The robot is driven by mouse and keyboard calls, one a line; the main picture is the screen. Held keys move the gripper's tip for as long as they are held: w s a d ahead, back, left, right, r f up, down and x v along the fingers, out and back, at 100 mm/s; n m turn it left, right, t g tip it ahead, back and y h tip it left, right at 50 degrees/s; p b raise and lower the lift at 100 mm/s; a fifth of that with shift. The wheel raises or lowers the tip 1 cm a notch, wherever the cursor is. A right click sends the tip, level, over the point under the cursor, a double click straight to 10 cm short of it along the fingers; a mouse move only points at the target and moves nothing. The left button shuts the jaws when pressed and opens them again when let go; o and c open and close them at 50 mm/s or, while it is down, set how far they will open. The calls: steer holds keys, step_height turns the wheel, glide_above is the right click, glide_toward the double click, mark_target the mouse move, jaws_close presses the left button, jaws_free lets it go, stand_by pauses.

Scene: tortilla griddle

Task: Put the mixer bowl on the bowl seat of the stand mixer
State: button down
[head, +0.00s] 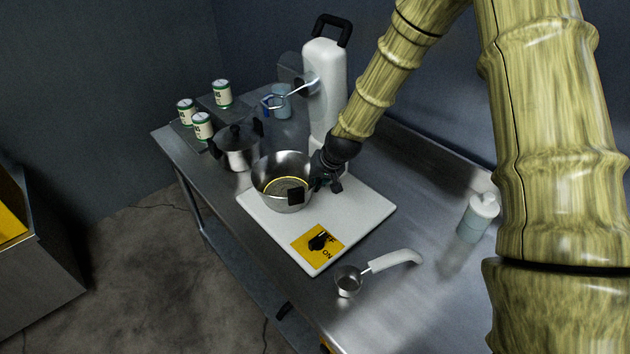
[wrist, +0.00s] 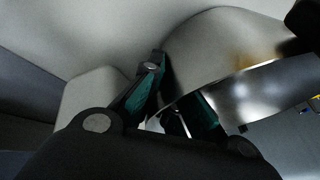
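The mixer bowl (head: 268,188) is a shiny metal bowl with dark handles and a yellow ring showing inside. It is over the white base plate of the stand mixer (head: 325,85), below and left of the mixer's column. I cannot tell whether it rests on the base or hangs slightly above it. The bowl seat is not clearly visible. My gripper (head: 325,182) is at the bowl's right side. In the wrist view my gripper's teal-padded fingers (wrist: 178,92) close in on the wall of the bowl (wrist: 225,50), which partly hides the right finger.
A yellow ON/OFF switch panel (head: 310,240) is on the base's front corner.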

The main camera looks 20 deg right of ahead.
steer(key=c, duration=1.6)
jaws_free()
steer(key=shift+c, duration=0.2)
steer(key=shift+s+r, duration=0.1)
steer(key=shift+r, duration=0.35)
steer(key=b+v, duration=0.3)
steer(key=v, duration=0.8)
steer(key=shift+s, duration=0.2)
steer(key=shift+s, duration=0.1)
